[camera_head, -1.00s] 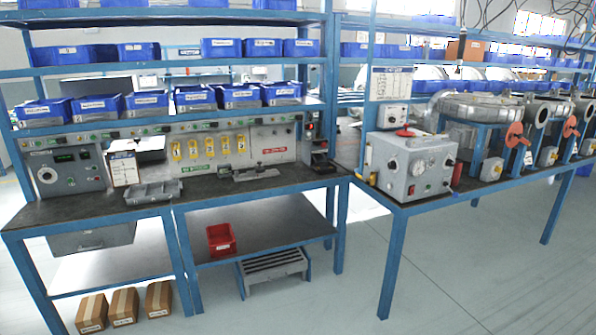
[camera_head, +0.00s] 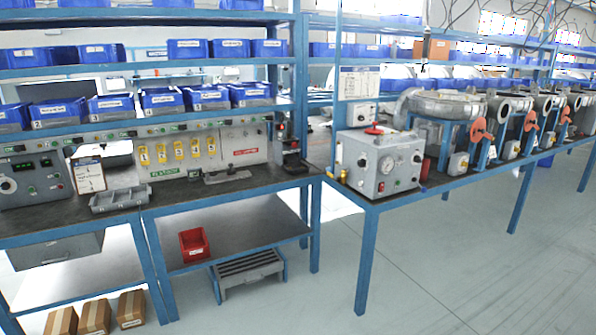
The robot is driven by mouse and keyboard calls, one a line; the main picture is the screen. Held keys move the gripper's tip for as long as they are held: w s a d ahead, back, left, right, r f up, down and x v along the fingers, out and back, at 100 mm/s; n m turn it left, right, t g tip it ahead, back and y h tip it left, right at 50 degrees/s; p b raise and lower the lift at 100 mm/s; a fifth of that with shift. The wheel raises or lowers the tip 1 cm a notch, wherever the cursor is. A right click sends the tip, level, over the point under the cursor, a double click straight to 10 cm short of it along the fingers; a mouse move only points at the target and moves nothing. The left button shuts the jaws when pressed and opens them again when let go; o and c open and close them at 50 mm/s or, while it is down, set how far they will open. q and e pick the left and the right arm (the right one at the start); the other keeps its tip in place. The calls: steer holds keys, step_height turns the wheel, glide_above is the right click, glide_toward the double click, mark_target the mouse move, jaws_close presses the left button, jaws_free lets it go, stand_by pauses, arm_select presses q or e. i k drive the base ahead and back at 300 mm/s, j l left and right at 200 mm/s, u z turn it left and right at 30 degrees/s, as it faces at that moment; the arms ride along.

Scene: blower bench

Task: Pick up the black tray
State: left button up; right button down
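No clearly black tray shows in the head view. A shallow dark grey tray (camera_head: 120,199) with compartments sits on the left workbench, near its front edge and below a white label card (camera_head: 88,176). It is the closest match I see, and nothing holds it. Neither of my grippers is in view.
The left workbench (camera_head: 225,188) carries test panels. A red bin (camera_head: 194,245) is on its lower shelf, with a grey step stool (camera_head: 248,270) below. Cardboard boxes (camera_head: 96,316) stand at lower left. A grey control box (camera_head: 379,165) sits on the right bench. Floor (camera_head: 460,270) at right is clear.

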mark_target(296, 168)
steer(key=i, duration=0.55)
steer(key=i+l+u, duration=0.1)
steer(key=i, duration=0.45)
steer(key=i+l, duration=0.15)
steer(key=i, duration=0.4)
